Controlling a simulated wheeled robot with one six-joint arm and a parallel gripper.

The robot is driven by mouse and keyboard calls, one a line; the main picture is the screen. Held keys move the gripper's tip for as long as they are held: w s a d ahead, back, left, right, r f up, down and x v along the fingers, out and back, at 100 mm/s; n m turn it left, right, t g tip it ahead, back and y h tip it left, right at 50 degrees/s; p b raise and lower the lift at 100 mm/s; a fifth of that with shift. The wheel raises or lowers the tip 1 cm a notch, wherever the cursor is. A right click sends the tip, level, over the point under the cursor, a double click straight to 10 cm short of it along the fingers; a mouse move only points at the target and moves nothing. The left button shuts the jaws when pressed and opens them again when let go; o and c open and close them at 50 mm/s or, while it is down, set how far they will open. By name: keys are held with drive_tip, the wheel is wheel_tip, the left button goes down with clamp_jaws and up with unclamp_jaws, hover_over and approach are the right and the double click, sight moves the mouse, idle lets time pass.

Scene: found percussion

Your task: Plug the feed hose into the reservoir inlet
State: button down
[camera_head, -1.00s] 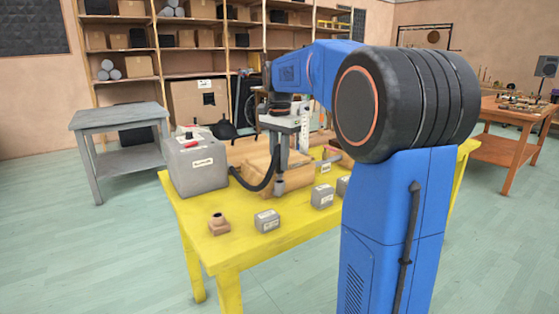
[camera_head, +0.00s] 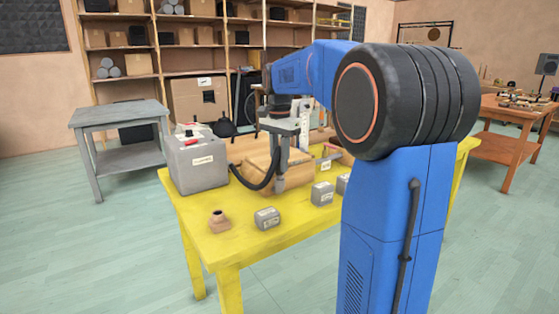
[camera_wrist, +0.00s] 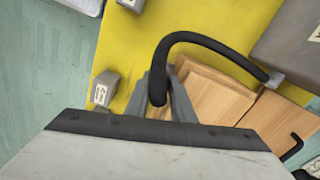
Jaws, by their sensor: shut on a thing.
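The feed hose is a thick black hose (camera_head: 250,184). It leaves the side of a grey labelled box (camera_head: 197,163) at the table's left and curves to my gripper (camera_head: 280,180). In the wrist view the hose (camera_wrist: 205,40) arches from the grey box at right to its end between my fingers (camera_wrist: 160,98). My gripper is shut on the hose near that end, beside a wooden box (camera_head: 258,155). The hose tip is hidden by the fingers. I cannot tell which thing is the reservoir inlet; a small brown fitting (camera_head: 219,222) stands at the table's front left.
Small grey labelled blocks (camera_head: 267,218) and (camera_head: 322,194) stand along the front of the yellow table (camera_head: 240,247). The wooden box lies close to my fingers. A grey side table (camera_head: 118,115) is at left. The table's front left is mostly clear.

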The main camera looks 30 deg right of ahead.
sight(279, 160)
drive_tip(key=shift+f, duration=0.95)
drive_tip(key=c, duration=1.4)
unclamp_jaws()
drive_tip(key=shift+c, duration=0.2)
wheel_tip(279, 160, up, 18)
drive_tip(key=shift+f, duration=0.25)
drive_tip(key=s+a+f+n+t, duration=0.1)
drive_tip(key=s+a+f+n, duration=0.4)
drive_tip(key=s, duration=0.3)
drive_tip(key=s+a+f+n+t, duration=0.1)
drive_tip(key=s+a+f+n, duration=0.2)
drive_tip(key=s+a+f, duration=0.4)
drive_tip(key=s+a+f+n+t, duration=0.2)
drive_tip(key=s+f+n, duration=0.4)
drive_tip(key=s+f, duration=0.9)
wheel_tip(279, 160, down, 2)
drive_tip(key=shift+a+f+n+t, duration=0.3)
drive_tip(key=shift+a+t, duration=0.1)
drive_tip(key=shift+a, duration=0.4)
